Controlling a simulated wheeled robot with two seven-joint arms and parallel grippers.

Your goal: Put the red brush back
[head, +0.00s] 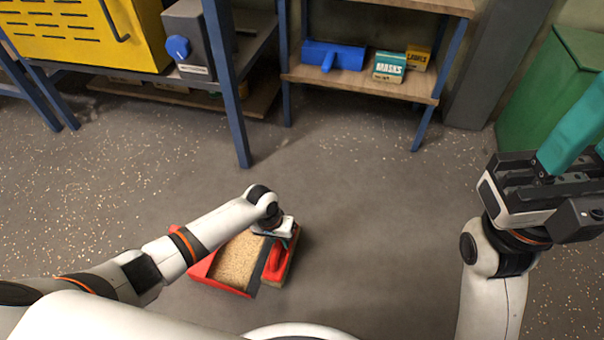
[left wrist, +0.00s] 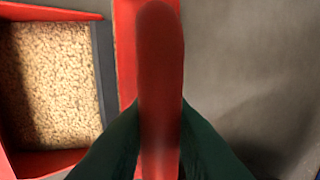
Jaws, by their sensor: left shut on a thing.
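A red pan (head: 205,268) filled with tan grain lies on the floor in front of me, with a dark strip along its right edge. The pan (left wrist: 50,165) fills the left of the left wrist view. The red brush (head: 275,262) is at the pan's right edge. My left gripper (head: 275,235) reaches down over it and is shut on its red handle (left wrist: 160,80), which stands between the dark green fingers. I cannot tell whether the brush touches the floor. My right gripper (head: 585,140) is raised at the right, its teal fingers apart; their tips are out of frame.
A shelf (head: 350,82) at the back holds a blue tool (head: 333,55), a teal masks box (head: 389,67) and a labels box (head: 418,57). A blue-legged bench (head: 236,110) stands at the back left. A green bin (head: 555,90) is at the right. The middle floor is clear.

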